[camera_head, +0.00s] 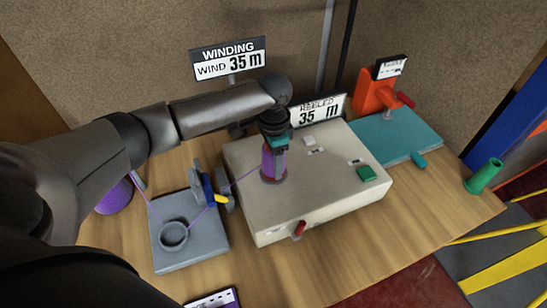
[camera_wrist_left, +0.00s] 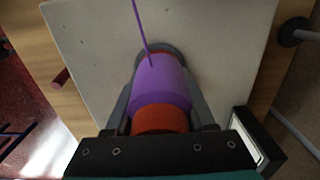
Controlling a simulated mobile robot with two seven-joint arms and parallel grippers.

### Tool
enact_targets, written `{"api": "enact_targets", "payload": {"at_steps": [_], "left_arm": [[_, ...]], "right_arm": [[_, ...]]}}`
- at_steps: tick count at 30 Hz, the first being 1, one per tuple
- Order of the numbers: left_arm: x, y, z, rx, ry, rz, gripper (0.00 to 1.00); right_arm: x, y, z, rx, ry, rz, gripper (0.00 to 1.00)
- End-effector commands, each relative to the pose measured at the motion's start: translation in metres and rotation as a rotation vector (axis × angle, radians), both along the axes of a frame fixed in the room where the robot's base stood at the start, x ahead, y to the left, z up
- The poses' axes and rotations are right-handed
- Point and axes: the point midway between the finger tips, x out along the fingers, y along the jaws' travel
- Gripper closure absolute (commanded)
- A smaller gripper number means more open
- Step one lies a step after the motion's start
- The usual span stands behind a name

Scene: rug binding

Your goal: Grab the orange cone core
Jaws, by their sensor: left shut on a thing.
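The orange cone core (camera_wrist_left: 160,119) stands on the beige winding machine (camera_head: 245,160). Purple yarn (camera_wrist_left: 160,85) is wound round its middle, and orange shows at both ends in the left wrist view. My left gripper (camera_head: 275,160) comes down from above and is shut on the wound core, with one finger on each side in the left wrist view. In the head view the gripper hides much of the core, and the purple winding (camera_head: 268,163) shows beside the fingers. My right gripper is not in view.
A purple thread runs from the core to a grey guide block (camera_head: 205,245) with a ring. A green button (camera_head: 367,173) and red lever (camera_head: 299,229) are on the machine. A teal plate (camera_head: 425,140), orange device (camera_head: 375,92) and green tube (camera_head: 484,176) are to the right.

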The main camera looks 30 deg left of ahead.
Motion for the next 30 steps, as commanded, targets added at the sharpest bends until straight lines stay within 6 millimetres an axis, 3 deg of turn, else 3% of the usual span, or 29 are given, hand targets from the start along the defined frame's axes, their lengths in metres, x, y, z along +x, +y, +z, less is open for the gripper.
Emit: {"api": "enact_targets", "payload": {"at_steps": [1,8,19,23,30], "left_arm": [[0.000,0.000,0.000,0.000,0.000,0.000,0.73],[0.000,0.000,0.000,0.000,0.000,0.000,0.99],[0.001,0.000,0.010,-0.001,-0.002,0.000,1.00],[0.001,0.000,0.033,-0.001,-0.004,-0.001,1.00],[0.002,0.000,0.102,0.000,-0.006,-0.001,1.00]], "right_arm": [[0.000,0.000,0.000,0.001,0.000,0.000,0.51],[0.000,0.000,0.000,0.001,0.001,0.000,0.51],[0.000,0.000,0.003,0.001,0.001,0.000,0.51],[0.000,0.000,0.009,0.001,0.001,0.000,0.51],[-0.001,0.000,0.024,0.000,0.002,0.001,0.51]]}}
